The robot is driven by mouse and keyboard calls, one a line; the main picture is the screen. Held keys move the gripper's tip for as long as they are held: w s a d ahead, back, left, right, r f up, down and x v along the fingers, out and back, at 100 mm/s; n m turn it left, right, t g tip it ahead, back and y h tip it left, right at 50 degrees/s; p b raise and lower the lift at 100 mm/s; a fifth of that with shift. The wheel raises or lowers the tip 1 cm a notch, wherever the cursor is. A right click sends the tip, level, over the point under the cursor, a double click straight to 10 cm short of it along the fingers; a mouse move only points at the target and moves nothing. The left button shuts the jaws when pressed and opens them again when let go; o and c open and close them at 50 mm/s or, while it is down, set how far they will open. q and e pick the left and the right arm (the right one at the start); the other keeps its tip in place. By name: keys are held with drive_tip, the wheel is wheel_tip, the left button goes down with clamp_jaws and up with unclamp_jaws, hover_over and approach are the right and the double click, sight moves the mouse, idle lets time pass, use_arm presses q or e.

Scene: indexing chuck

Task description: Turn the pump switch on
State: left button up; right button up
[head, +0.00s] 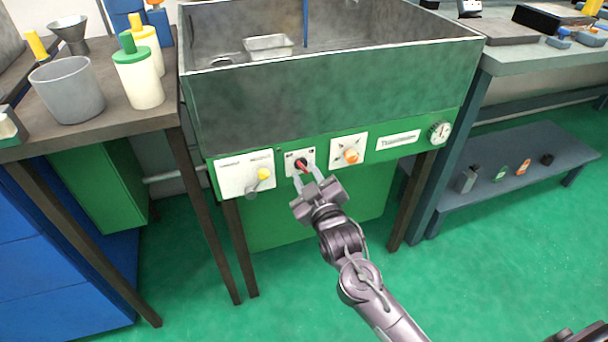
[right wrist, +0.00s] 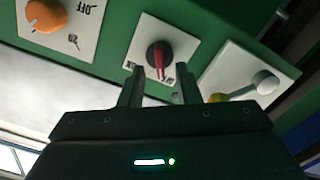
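A red and black rotary switch (head: 302,164) sits on a small white plate in the middle of the green front panel (head: 240,150) under the sink. In the right wrist view, the red handle (right wrist: 160,60) shows between and just beyond the two fingertips (right wrist: 158,74), with a gap on each side. I cannot see contact. My left gripper is not in view.
A yellow-tipped lever (head: 263,174) is left of the switch and an orange knob (head: 351,155) is right of it, both close. A gauge (head: 439,132) is at the panel's right end. A bench with a grey bucket (head: 67,92) stands left.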

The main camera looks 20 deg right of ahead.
drive_tip(key=shift+w, duration=0.7)
clamp_jaws()
